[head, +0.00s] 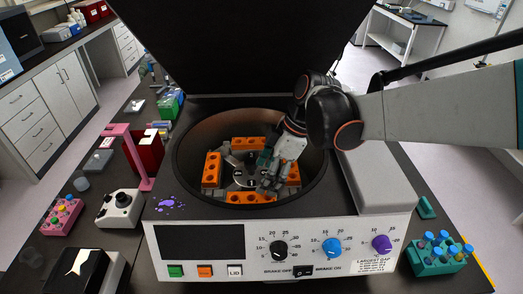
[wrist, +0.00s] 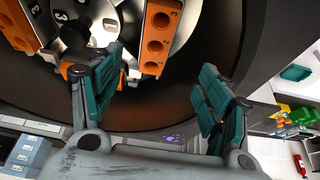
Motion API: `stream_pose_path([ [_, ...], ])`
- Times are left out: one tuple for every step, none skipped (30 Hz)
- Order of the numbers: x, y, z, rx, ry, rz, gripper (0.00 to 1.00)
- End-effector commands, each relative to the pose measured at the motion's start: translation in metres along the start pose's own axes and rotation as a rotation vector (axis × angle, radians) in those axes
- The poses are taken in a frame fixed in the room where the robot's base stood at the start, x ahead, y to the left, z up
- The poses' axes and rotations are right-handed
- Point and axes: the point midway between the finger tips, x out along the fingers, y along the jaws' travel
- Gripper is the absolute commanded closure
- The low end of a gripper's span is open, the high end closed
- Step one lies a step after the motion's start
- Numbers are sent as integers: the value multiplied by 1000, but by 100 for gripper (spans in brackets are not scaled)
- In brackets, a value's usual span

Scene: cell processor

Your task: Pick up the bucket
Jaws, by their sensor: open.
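Several orange buckets with round holes sit in the rotor of the open centrifuge: one at the back (head: 249,144), one at the left (head: 211,170), one at the front (head: 249,197) and one at the right (head: 294,174), partly hidden by my gripper. My gripper (head: 268,178) is inside the bowl, over the rotor's right side. In the wrist view my gripper (wrist: 160,78) is open and empty, with teal finger pads spread apart. Another bucket (wrist: 76,75) is partly behind that finger. I cannot tell whether it touches.
The bowl wall (head: 185,170) rings the rotor closely. The dark raised lid (head: 250,45) stands behind. The control panel (head: 285,250) is in front. A pink stand (head: 130,150) is at left and a teal tube rack (head: 438,258) at right.

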Motion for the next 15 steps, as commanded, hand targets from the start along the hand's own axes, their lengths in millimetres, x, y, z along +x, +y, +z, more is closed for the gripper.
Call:
stream_pose_path([
  [3, 1, -2, -11, 3, -6, 30],
  [6, 1, -2, -17, 4, -8, 30],
  [10, 1, -2, -22, 4, -10, 30],
  [14, 1, -2, -24, 5, -11, 30],
  [18, 1, -2, -24, 5, -11, 30],
  [26, 1, -2, -24, 5, -11, 30],
  [31, 1, -2, -24, 5, -11, 30],
  [37, 1, -2, -24, 4, -11, 30],
  [45, 1, -2, -24, 4, -10, 30],
  [51, 1, -2, -24, 4, -10, 30],
  [57, 1, -2, -23, 4, -11, 30],
  [64, 1, -2, -23, 4, -11, 30],
  [69, 1, -2, -22, 4, -10, 30],
  [73, 1, -2, -22, 4, -10, 30],
  [78, 1, -1, -21, 4, -10, 30],
])
